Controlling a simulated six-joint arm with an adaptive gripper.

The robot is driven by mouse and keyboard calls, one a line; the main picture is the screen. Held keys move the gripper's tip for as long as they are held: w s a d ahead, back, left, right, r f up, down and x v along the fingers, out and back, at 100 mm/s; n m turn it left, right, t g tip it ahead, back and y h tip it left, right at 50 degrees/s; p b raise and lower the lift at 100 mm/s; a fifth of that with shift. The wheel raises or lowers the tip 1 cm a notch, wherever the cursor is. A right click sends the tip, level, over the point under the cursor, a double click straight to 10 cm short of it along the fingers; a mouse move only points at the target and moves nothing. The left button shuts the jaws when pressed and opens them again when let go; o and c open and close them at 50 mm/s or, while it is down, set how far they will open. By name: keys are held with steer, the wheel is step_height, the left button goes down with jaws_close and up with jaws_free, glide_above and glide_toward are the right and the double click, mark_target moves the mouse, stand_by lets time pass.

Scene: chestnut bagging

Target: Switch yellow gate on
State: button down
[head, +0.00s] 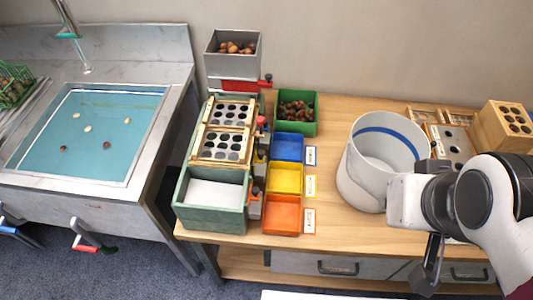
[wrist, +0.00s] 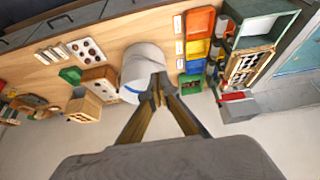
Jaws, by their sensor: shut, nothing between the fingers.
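The sorter (head: 212,212) is a green-framed box with perforated trays, standing left on the bench. Small gate levers line its right side. The yellow gate (head: 260,157) appears to be the middle one, beside the yellow bin (head: 285,178); its lever is too small to read its position. In the wrist view, the yellow bin (wrist: 198,48) lies right of the fingers, with the gates beyond it, small and unclear. My gripper (wrist: 158,96) is shut and empty, its tips in front of the white bucket in that view. It is well apart from the gates.
The white bucket (head: 350,185) with a blue stripe stands between my arm and the bins. Blue (head: 287,147) and orange (head: 282,216) bins flank the yellow one. A green bin (head: 311,124) and a grey hopper (head: 211,60) hold chestnuts. A water-filled sink (head: 95,150) is left.

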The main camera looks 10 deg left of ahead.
steer(key=w+a+f+m+g+y, duration=0.1)
steer(key=w+a+f+m, duration=0.3)
steer(key=w, duration=0.4)
steer(key=w+a+f+m+g+y, duration=0.2)
steer(key=w+a+f+m, duration=0.3)
steer(key=w+f+m, duration=0.2)
steer(key=w+a+f+m+g+y, duration=0.1)
steer(key=w+a+f+m, duration=0.4)
steer(key=w+m, duration=0.3)
steer(key=shift+w+a+f+m+g+y, duration=0.3)
steer(key=shift+w+m, duration=0.1)
steer(key=shift+w, duration=0.35)
stand_by(0.5)
stand_by(0.5)
